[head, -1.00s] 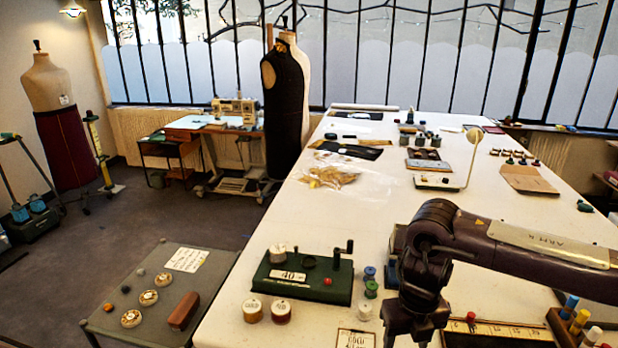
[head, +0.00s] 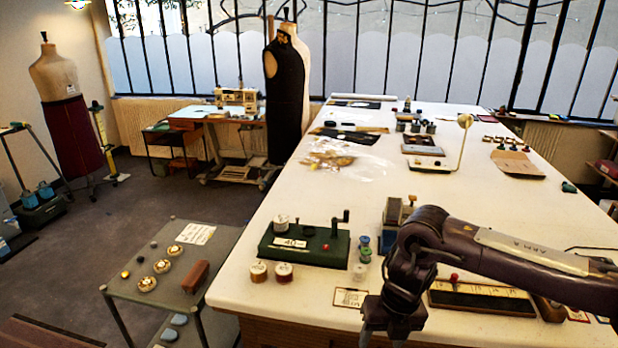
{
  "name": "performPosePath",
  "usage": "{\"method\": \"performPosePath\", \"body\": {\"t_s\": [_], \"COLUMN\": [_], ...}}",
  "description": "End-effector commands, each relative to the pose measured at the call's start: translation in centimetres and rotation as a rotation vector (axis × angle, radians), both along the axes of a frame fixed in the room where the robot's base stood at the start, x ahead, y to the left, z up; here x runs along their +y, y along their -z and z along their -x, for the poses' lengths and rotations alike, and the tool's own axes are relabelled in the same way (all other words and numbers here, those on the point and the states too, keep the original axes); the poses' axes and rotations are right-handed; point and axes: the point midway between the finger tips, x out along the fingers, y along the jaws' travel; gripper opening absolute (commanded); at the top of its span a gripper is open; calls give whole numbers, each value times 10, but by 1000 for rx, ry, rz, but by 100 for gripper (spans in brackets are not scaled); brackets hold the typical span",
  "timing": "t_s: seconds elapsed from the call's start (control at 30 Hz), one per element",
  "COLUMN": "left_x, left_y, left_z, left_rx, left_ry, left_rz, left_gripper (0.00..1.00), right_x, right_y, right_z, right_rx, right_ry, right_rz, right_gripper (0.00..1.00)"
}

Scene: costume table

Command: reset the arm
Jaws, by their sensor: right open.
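My right arm (head: 520,255) comes in from the right over the near part of the white table. Its dark purple links bend down at the wrist. My right gripper (head: 393,328) hangs pointing down near the table's front edge, just right of a small framed card (head: 350,298). It is open, and I see nothing held in it. Its fingertips run close to the bottom of the picture. My left gripper is not in view.
A grey side table (head: 165,290) stands left.

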Motion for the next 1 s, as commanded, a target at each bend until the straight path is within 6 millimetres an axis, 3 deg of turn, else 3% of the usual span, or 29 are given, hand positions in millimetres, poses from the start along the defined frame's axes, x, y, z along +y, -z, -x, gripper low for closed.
{"method": "performPosePath", "body": {"t_s": [0.2, 0.37, 0.5, 0.63, 0.73, 0.83, 1.0], "left_x": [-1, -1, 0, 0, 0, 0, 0], "left_y": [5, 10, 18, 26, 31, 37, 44], "left_z": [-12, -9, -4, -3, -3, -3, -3], "left_rx": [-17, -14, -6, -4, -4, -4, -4], "left_ry": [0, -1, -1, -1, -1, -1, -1], "left_rz": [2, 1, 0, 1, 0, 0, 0], "left_gripper": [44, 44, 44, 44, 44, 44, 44], "right_x": [45, 86, 126, 149, 146, 127, 77], "right_y": [29, 56, 93, 142, 192, 256, 365], "right_z": [-10, -21, -35, -50, -55, -46, 3], "right_rx": [13, 35, 87, 164, 230, 293, 357], "right_ry": [100, 231, 447, 753, 1028, 1333, 1807], "right_rz": [-147, -300, -482, -657, -751, -801, -783], "right_gripper": [55, 55, 55, 55, 55, 55, 55]}}
